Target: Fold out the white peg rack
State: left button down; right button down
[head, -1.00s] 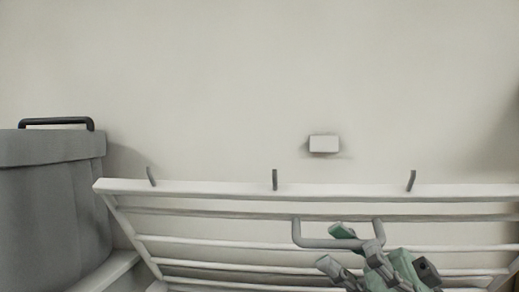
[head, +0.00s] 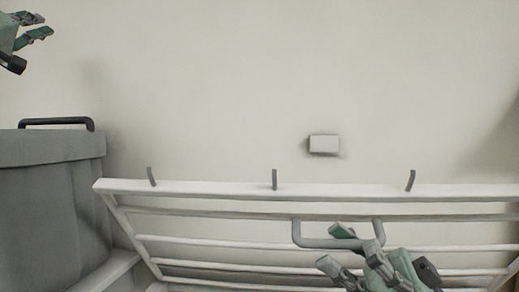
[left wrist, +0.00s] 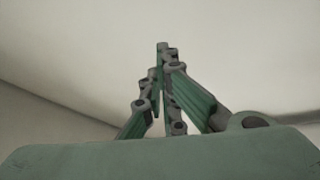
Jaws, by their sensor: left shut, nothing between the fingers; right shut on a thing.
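The white peg rack (head: 200,187) is tilted out from the wall in the head view. Its top bar carries grey pegs (head: 275,180), and white rails run below. A grey U-shaped handle (head: 325,243) sits on the rack. My right gripper (head: 352,245) is at the handle and shut on it; its fingers partly cover the handle's right side. My left gripper (head: 44,26) is high at the upper left, well away from the rack. It is shut and empty; in the left wrist view its fingers (left wrist: 163,50) come together against a plain wall.
A grey bin (head: 50,200) with a black handle (head: 56,122) stands to the left of the rack, close to its left end. A small white block (head: 323,144) is fixed on the wall above the rack. The wall between is bare.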

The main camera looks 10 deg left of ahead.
jog(key=shift+a+f, duration=0.15)
pick_arm(q)
jog(key=d+f+m+g+h, duration=0.1)
jog(key=d+m+g+h, duration=0.7)
jog(key=d, duration=2.3)
jog(key=s+d+f+m+g, duration=0.1)
jog(key=s+d+f, duration=0.25)
jog(key=d, duration=0.25)
jog(key=s+d+f+m+g+y, duration=0.1)
jog(key=s+d+f+m+g, duration=0.1)
jog(key=d+f, duration=0.35)
jog(key=s+d+f+m+g, duration=0.1)
jog(key=s+d+f, duration=0.25)
jog(key=d, duration=0.35)
jog(key=f+y, duration=0.1)
jog(key=f, duration=0.3)
jog(key=w+f+g+y, duration=0.1)
jog(key=f, duration=0.4)
jog(key=d+f+y, duration=0.1)
jog(key=f, duration=0.3)
jog(key=shift+w+f, duration=0.25)
jog(key=shift+w, duration=0.1)
